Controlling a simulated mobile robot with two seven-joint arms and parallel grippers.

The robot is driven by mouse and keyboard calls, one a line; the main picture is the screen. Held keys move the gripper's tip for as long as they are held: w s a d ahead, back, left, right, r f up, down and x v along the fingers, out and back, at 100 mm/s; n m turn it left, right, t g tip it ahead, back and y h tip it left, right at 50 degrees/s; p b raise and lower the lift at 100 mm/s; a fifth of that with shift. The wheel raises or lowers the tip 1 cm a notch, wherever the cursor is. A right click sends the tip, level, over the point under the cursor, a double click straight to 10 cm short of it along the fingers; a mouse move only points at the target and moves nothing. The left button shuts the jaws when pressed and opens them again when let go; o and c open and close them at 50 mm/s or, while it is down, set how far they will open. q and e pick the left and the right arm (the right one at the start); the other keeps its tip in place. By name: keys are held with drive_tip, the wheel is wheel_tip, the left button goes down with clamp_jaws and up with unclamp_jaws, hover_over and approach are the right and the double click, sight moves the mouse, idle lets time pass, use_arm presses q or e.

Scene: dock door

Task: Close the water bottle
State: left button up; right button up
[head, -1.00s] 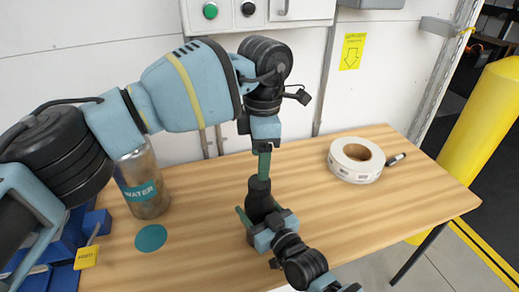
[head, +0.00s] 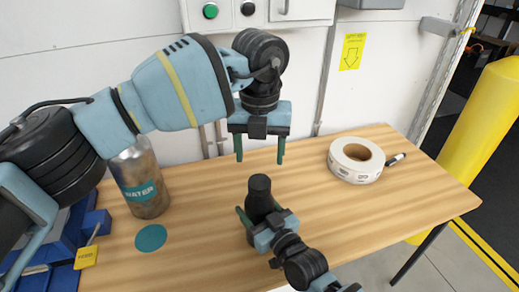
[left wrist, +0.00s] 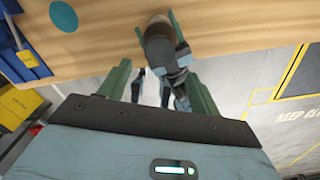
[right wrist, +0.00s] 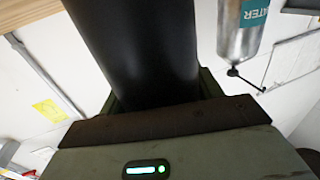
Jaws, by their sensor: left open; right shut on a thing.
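A steel bottle (head: 144,196) with a teal WATER label stands upright at the table's left; my left arm hides its top in the head view. It also shows upside down in the right wrist view (right wrist: 243,40), with a small black knob by its neck end. A black bottle (head: 259,188) with a dark rounded top stands upright mid-table. My right gripper (head: 262,216) is shut around its lower body, which fills much of the right wrist view (right wrist: 130,45). My left gripper (head: 260,157) is open and empty above the black bottle, its fingers apart.
A teal disc (head: 151,238) lies bare on the wooden table (head: 205,240). A blue bin (head: 62,238) with a yellow tag (head: 86,257) is at the left edge. A white tape roll (head: 344,168) and a dark marker (head: 395,159) lie right. A yellow post (head: 490,120) stands beyond.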

sight(259, 181)
idle(0.4)
use_arm(q)
drive_tip(key=shift+f, duration=4)
drive_tip(key=shift+c, duration=0.2)
drive_tip(key=c, duration=0.9)
drive_tip(key=m, duration=0.3)
drive_tip(key=shift+c, duration=0.2)
drive_tip(key=m, duration=0.4)
drive_tip(key=shift+m, duration=0.3)
drive_tip(key=m, duration=0.7)
drive_tip(key=shift+m, duration=0.3)
drive_tip(key=o, duration=1.2)
drive_tip(key=shift+c, duration=0.2)
